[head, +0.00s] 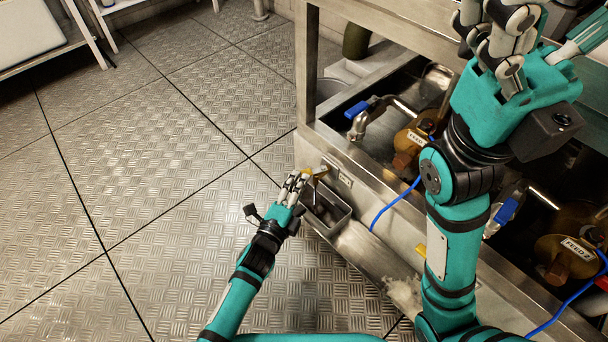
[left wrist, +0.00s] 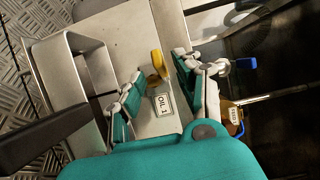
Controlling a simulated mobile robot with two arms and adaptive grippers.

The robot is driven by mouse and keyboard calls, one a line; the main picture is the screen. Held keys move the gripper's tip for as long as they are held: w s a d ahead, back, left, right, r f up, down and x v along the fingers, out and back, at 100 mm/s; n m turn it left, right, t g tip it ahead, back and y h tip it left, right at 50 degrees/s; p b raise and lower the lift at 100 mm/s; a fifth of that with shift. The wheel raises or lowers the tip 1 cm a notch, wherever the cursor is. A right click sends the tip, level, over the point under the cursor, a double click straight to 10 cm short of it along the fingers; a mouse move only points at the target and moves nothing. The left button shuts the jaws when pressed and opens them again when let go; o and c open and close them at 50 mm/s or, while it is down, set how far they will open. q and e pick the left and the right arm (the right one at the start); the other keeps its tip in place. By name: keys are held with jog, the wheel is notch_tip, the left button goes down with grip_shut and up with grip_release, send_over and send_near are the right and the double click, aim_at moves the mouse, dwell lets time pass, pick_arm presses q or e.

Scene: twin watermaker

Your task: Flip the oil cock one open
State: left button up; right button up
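The oil cock one has a yellow handle (head: 319,170) on the front of the steel bench, beside a small steel trough. In the left wrist view the yellow handle (left wrist: 158,64) stands just above a white "OIL 1" label (left wrist: 163,103). My left gripper (head: 297,184) is close to the handle. In the left wrist view its fingers (left wrist: 155,88) are spread, one set on each side of the handle and label, with visible gaps. Whether any finger touches the handle cannot be told. My right gripper (head: 545,50) is raised over the bench, its fingers apart and empty.
A second yellow handle (head: 420,250) is farther right on the bench front. Blue-handled valves (head: 361,108) and brass pumps (head: 412,140) stand in the bench recess. The tread-plate floor to the left is clear.

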pick_arm(q)
jog(key=shift+v, duration=1.6)
